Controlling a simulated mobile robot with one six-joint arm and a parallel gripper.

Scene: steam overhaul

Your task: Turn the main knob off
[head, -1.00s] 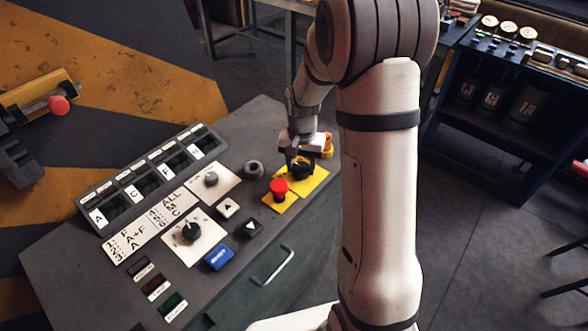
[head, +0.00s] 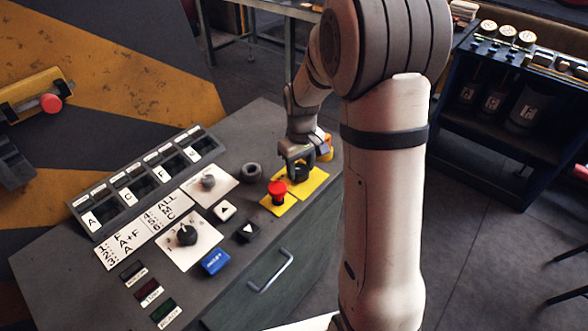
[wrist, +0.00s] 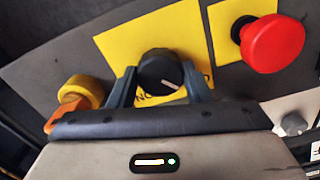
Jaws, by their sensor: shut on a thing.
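The main knob is a black round knob (wrist: 160,70) with a white pointer line, set on a yellow plate (wrist: 190,35) with partly covered lettering. In the wrist view the pointer line slants toward the lower right. My gripper (wrist: 160,85) has one finger on each side of the knob and is shut on it. In the head view my gripper (head: 299,168) reaches down over the yellow plate (head: 314,182) at the console's far right corner, and its fingers largely hide the knob.
A red mushroom button (head: 277,188) on its own yellow plate stands close beside the knob. A yellow and orange part (wrist: 82,92) sits at the other side. The grey console (head: 60,250) also carries a numbered selector dial (head: 187,235), a blue button (head: 215,262) and labelled windows.

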